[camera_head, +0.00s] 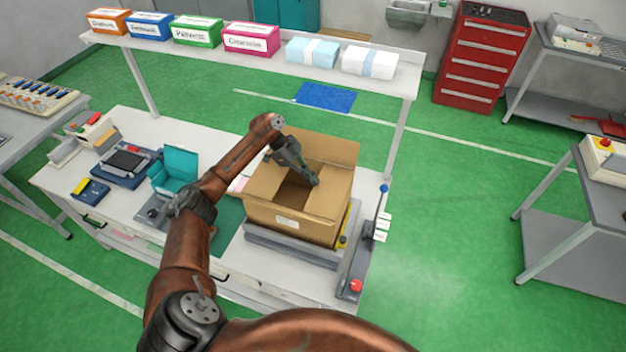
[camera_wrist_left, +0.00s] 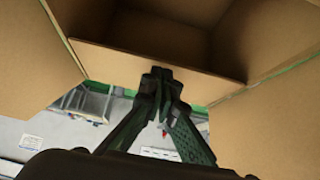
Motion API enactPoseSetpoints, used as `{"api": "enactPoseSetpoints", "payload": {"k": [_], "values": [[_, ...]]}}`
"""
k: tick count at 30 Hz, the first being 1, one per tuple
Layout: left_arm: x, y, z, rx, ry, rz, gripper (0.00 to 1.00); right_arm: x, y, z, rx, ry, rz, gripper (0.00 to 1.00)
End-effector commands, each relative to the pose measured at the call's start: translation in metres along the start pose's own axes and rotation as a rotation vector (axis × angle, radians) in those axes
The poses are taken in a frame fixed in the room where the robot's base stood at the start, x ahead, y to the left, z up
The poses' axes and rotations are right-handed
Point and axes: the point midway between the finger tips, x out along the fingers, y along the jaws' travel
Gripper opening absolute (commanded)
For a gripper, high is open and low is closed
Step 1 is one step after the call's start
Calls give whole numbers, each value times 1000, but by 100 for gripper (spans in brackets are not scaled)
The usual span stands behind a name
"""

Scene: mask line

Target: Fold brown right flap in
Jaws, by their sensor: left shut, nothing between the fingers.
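The brown cardboard box (camera_head: 310,226) stands open on a grey platform on the white table. Its back flap (camera_head: 335,147) stands up, and the dark inside shows. My left gripper (camera_head: 314,181) reaches over the box from the back left, its fingertips by the right side of the opening. The right flap is hard to make out there. In the left wrist view, my left gripper (camera_wrist_left: 160,75) has its fingertips together and empty, in front of a cardboard panel edge (camera_wrist_left: 150,58). Whether they touch it cannot be told. Cardboard flaps spread at both sides. My right gripper is out of view.
A lever press with a blue knob (camera_head: 384,188) and a red knob (camera_head: 356,286) stands right of the box. A teal open case (camera_head: 174,170) lies to the left. A shelf (camera_head: 250,57) with labelled boxes and mask packs spans the table's back.

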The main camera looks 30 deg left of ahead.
Motion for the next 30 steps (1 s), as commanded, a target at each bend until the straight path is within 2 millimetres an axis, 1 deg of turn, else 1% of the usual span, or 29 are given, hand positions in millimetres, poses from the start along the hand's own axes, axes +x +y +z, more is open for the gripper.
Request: {"api": "enactPoseSetpoints", "payload": {"k": [1,10,17,18,19,21,27,30], "values": [[-3,0,-4,1,1,-1,0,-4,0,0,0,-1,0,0],[-11,-1,-11,2,2,-1,0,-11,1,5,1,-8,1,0],[-38,-1,-34,2,2,-1,0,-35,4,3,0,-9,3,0],[-44,-2,-35,3,1,-4,0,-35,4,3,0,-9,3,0],[-48,-3,-31,2,0,-6,0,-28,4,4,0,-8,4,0],[-61,-2,-27,1,0,-5,0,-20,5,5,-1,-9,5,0],[-100,-2,-24,2,0,-3,0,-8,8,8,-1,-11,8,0],[-116,-2,-24,2,1,-3,0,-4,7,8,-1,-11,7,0]]}}
